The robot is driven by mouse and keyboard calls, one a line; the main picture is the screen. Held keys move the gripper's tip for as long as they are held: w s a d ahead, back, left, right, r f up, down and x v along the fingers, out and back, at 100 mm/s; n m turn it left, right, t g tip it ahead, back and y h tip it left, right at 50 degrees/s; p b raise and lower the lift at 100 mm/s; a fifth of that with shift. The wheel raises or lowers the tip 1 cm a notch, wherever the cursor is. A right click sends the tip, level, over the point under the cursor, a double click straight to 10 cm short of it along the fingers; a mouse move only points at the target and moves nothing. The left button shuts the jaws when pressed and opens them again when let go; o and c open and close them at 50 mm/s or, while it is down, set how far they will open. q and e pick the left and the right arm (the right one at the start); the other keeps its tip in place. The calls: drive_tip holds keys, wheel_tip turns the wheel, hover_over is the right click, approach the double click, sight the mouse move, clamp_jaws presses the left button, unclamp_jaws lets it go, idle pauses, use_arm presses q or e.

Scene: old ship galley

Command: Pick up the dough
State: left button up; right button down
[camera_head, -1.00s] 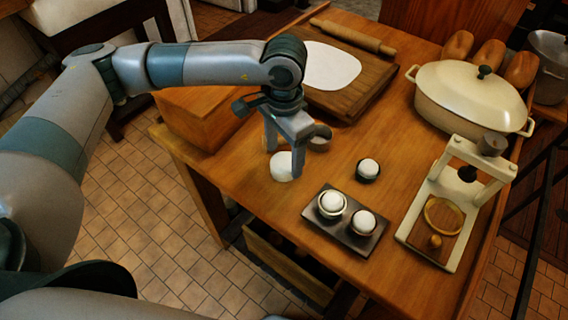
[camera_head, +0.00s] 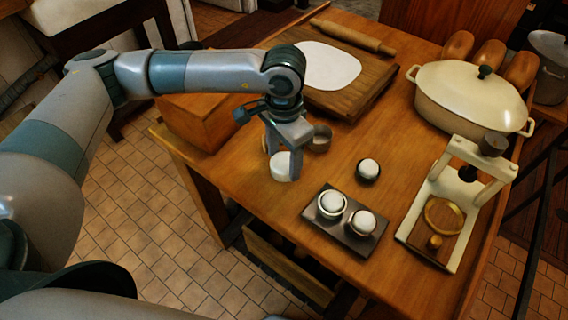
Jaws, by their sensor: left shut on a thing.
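A small white lump of dough (camera_head: 281,168) is at the left front part of the wooden table. My left gripper (camera_head: 283,161) points down over it and is shut on it, with a finger on either side. The lump is at or just above the table top; I cannot tell whether it touches. The fingers hide part of it. A flat white dough sheet (camera_head: 328,66) lies on the wooden board (camera_head: 376,87) behind the gripper. My right gripper is not in view.
A small metal cup (camera_head: 320,139) stands just right of the gripper. A dark tray (camera_head: 349,239) holds two cups with white balls; another dark cup (camera_head: 368,171) stands behind it.

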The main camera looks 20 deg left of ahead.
sight(286, 170)
use_arm(q)
drive_tip(key=shift+r, duration=0.1)
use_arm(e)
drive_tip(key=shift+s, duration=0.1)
